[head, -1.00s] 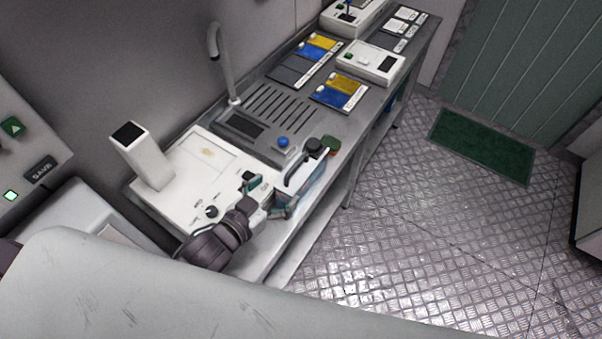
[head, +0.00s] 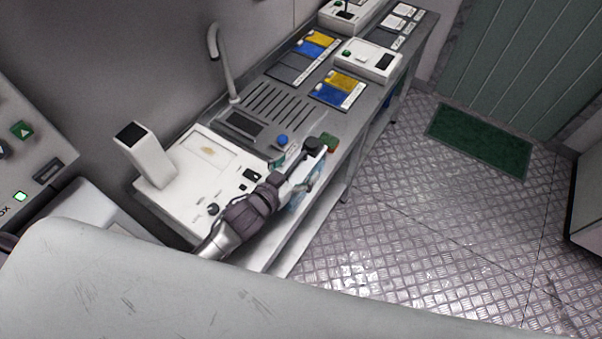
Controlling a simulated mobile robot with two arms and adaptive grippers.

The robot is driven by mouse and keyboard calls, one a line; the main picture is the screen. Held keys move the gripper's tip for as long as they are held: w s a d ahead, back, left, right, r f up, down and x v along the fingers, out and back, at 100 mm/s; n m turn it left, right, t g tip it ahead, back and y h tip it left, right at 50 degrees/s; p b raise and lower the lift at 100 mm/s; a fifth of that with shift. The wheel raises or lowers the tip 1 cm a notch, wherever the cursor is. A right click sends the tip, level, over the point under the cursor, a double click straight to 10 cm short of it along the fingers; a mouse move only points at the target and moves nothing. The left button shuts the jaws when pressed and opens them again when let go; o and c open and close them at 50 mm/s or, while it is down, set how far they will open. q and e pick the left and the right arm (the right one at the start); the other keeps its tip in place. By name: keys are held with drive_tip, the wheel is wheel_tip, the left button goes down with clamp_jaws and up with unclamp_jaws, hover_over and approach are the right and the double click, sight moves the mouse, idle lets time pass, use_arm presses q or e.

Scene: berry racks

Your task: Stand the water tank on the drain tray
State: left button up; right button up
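The water tank (head: 301,198) is a translucent bluish container with a black cap (head: 311,145) on top. My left gripper (head: 288,174) reaches in over the white machine to the tank's near side. Its two fingers look spread apart, with the tank's upper part between or just beyond them; contact cannot be made out. The drain tray (head: 283,101) looks to be the slotted grey area behind the tank, under the tap. My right gripper is not in view.
A curved tap (head: 224,65) rises behind the slots. A white machine (head: 200,182) with a tall block stands left. A blue knob (head: 281,140) and a green-brown pad (head: 328,142) are near the tank. Blue and yellow trays (head: 338,89) lie farther along the bench.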

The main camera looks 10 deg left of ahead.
use_arm(q)
clamp_jaws()
drive_tip(key=shift+w+r, duration=0.1)
drive_tip(key=shift+r, duration=0.05)
idle(0.4)
drive_tip(key=shift+r, duration=0.95)
drive_tip(key=shift+d+r+b, duration=0.15)
drive_tip(key=shift+r+b, duration=0.1)
drive_tip(key=shift+r, duration=0.35)
drive_tip(key=shift+d+r+b, duration=0.15)
drive_tip(key=shift+r+b, duration=0.05)
drive_tip(key=shift+r, duration=0.35)
drive_tip(key=s+d+r+b, duration=0.35)
drive_tip(key=d+r, duration=0.35)
drive_tip(key=d, duration=0.4)
wheel_tip(320, 180, up, 3)
drive_tip(key=n+y+b, duration=0.2)
drive_tip(key=n+y, duration=0.2)
drive_tip(key=y, duration=0.1)
hover_over(299, 159)
drive_tip(key=s+a, duration=0.4)
drive_tip(key=a, duration=0.3)
drive_tip(key=shift+s+a+r+t, duration=0.1)
drive_tip(key=shift+s+a+t, duration=0.15)
drive_tip(key=shift+a+t, duration=0.15)
drive_tip(key=shift+d, duration=0.1)
